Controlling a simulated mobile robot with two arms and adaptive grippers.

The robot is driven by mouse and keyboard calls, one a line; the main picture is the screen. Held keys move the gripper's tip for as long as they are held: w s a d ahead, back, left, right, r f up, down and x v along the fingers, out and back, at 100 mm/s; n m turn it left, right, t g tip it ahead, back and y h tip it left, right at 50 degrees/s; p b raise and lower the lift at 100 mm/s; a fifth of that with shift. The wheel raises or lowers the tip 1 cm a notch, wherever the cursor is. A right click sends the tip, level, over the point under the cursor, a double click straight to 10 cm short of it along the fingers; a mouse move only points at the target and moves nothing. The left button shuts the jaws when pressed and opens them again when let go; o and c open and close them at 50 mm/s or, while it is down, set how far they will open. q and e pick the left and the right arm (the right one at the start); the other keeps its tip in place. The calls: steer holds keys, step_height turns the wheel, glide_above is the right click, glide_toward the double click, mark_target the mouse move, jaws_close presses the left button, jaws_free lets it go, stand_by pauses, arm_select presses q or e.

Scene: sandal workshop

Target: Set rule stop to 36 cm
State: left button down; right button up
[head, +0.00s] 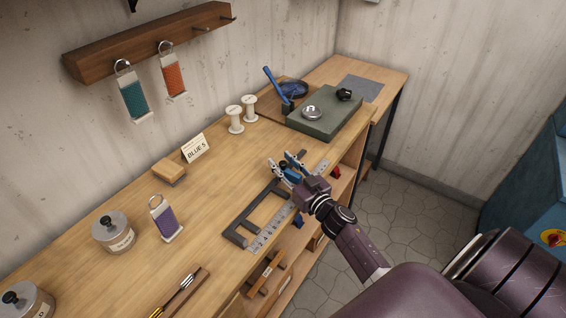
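The steel rule (268,233) lies along the front edge of the bench beside a dark metal frame (240,219). Its printed numbers are too small to read here. My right gripper (286,164) reaches in from the lower right and is over the far part of the frame and rule. Something blue (289,173) shows between its fingers and may be the rule stop; the fingers hide most of it. I cannot tell whether they touch it. My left gripper is not in view.
On the bench (205,220) are a purple tag (167,220), lidded tins (113,233), a "BLUE 5" card (195,148), white spools (235,119) and a green box (325,110). Tags hang from a wall rail (150,40). Open shelves lie below the front edge.

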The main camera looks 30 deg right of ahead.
mark_target(303, 151)
jaws_close()
steer(key=w+d+b, duration=0.1)
steer(key=d, duration=0.2)
steer(key=w+d+b, duration=0.1)
steer(key=w+d, duration=0.1)
steer(key=d, duration=0.2)
steer(key=w+d+b, duration=0.1)
steer(key=d, duration=0.3)
steer(key=shift+w+d+f, duration=0.1)
steer(key=shift+w+d, duration=0.05)
steer(key=shift+w, duration=0.2)
steer(key=shift+d+r, duration=0.1)
steer(key=shift+r, duration=0.1)
steer(key=shift+c, duration=1.6)
jaws_free()
steer(key=o, duration=0.3)
steer(key=shift+d+f, duration=0.1)
